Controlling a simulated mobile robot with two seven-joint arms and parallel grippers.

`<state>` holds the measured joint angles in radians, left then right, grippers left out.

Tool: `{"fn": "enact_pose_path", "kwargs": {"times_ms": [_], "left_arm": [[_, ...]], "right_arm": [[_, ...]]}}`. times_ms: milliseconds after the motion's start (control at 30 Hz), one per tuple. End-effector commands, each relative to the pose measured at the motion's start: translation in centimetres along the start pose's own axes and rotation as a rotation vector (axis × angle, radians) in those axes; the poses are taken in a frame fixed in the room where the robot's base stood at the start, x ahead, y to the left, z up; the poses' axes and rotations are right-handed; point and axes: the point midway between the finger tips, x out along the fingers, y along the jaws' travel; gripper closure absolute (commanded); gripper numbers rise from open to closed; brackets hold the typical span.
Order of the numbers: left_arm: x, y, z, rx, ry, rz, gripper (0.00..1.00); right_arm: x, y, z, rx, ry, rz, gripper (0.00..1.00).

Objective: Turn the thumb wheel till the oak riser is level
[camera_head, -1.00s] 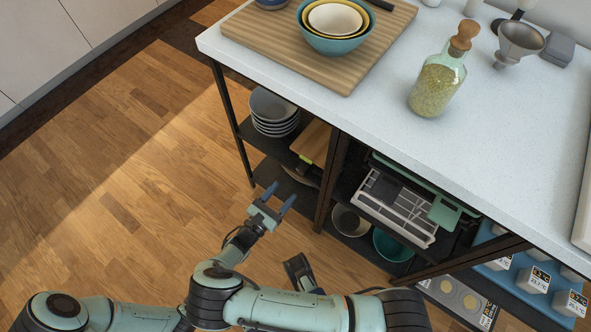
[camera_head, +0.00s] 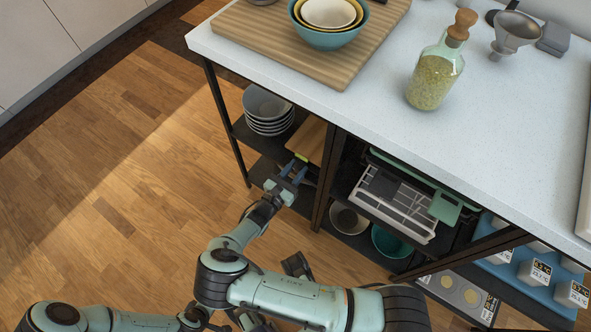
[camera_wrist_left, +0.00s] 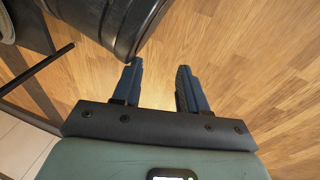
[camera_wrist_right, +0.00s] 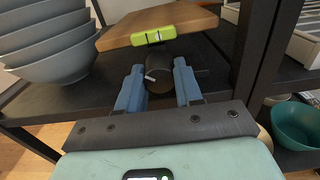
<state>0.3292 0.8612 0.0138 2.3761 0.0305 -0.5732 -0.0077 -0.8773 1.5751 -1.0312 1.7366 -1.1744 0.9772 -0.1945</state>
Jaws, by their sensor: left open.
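The oak riser (camera_head: 309,140) is a wooden board on the cabinet's dark shelf; in the right wrist view (camera_wrist_right: 165,24) it looks slightly tilted, its right end higher. A green spirit level (camera_wrist_right: 153,37) sits on its front edge; the bubble is too small to read surely. The dark round thumb wheel (camera_wrist_right: 159,66), with a white mark, is under the front edge. My right gripper (camera_head: 295,170) is open, its blue fingers on either side of the wheel in the picture, without visible contact. My left gripper (camera_wrist_left: 160,67) is open and empty above the wooden floor.
Stacked grey bowls (camera_wrist_right: 45,42) stand close left of the riser. A black upright post (camera_wrist_right: 258,50) is close on the right. Beyond it are a white divided tray (camera_head: 392,198) and a teal bowl (camera_head: 391,241). The white countertop (camera_head: 350,105) overhangs the shelf.

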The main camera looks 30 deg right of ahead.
Motion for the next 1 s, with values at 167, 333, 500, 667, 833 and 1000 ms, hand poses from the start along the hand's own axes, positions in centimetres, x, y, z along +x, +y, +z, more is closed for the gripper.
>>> {"fn": "enact_pose_path", "kwargs": {"times_ms": [167, 333, 500, 667, 833, 1000], "left_arm": [[0.0, 0.0, 0.0, 0.0, 0.0, 0.0, 0.57], [-1.1, 1.0, -1.1, 0.009, 0.034, 0.017, 0.57], [-2.9, 2.1, -0.5, 0.02, 0.021, 0.033, 0.57], [-3.7, 2.3, 0.8, 0.023, -0.019, 0.034, 0.57], [-3.8, 2.3, 1.3, 0.024, -0.034, 0.034, 0.57], [-3.8, 2.3, 1.3, 0.024, -0.034, 0.034, 0.57]], "right_arm": [[0.0, 0.0, 0.0, 0.001, 0.0, 0.0, 0.96], [0.0, 0.0, 0.2, 0.08, 0.0, 0.001, 0.95], [-0.1, 0.1, 0.3, 0.291, 0.002, 0.001, 0.95], [-0.1, 0.1, 0.1, 0.446, 0.001, 0.001, 0.96], [-0.1, 0.1, 0.0, 0.499, 0.001, 0.0, 0.96], [-0.1, 0.1, -0.1, 0.498, 0.001, 0.0, 0.96]]}}
